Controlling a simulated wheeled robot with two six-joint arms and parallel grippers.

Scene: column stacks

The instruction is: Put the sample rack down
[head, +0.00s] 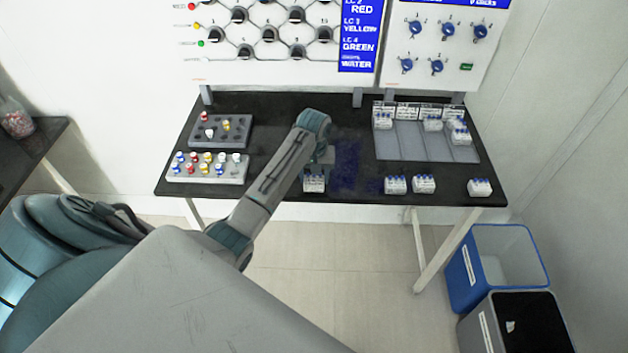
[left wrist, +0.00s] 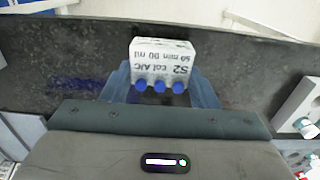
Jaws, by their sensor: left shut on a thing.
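The sample rack (left wrist: 162,58) is a small white block. My right gripper is not in view.
The black table (head: 275,150) has similar white racks (head: 396,184) along its front edge to the right. A grey divided tray (head: 400,145) with several racks stands at the back right. Two vial holders (head: 208,172) stand left. Blue and grey bins (head: 490,265) are on the floor.

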